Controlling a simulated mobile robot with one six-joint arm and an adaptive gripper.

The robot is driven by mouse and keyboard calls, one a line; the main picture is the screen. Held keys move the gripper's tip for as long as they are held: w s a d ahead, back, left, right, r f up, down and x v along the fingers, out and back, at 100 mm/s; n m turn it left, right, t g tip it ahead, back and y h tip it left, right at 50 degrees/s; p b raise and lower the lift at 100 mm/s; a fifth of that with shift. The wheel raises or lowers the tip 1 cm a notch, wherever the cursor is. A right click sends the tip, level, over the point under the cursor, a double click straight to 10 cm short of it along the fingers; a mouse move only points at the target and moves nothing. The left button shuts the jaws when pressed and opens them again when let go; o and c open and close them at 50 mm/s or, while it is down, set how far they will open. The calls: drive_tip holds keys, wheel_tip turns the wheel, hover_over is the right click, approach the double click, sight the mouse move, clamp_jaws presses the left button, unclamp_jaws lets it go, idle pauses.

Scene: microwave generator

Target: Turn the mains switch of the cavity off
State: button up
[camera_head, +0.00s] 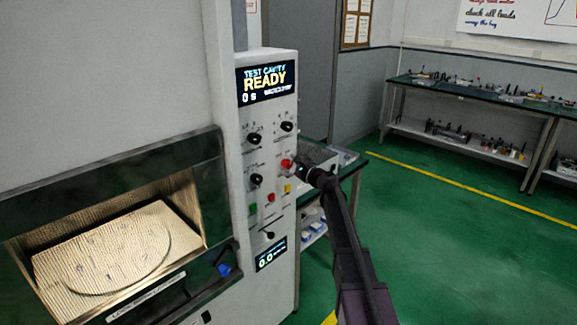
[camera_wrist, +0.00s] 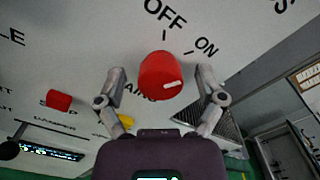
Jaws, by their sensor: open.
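The mains switch is a red knob (camera_head: 287,163) on the front panel of the white test cavity cabinet (camera_head: 262,120). In the wrist view the red knob (camera_wrist: 161,75) sits just below the printed words OFF and ON, each with a tick line. A short white mark shows on the knob's lower right face; which label it matches I cannot tell. My gripper (camera_wrist: 161,82) is open, with one finger on each side of the knob and a visible gap to both. In the head view my gripper (camera_head: 302,168) is at the panel's right edge, close to the knob.
A smaller red button (camera_wrist: 59,99) and a yellow button (camera_wrist: 126,121) are near the gripper. Black knobs (camera_head: 256,179) and a green button (camera_head: 252,209) are also on the panel. The display (camera_head: 267,83) reads READY. A bench (camera_head: 345,170) stands behind my arm.

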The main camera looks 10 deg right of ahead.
drive_tip(key=c, duration=1.2)
drive_tip(key=shift+o, duration=0.2)
drive_tip(key=shift+n, duration=0.4)
drive_tip(key=n, duration=1.1)
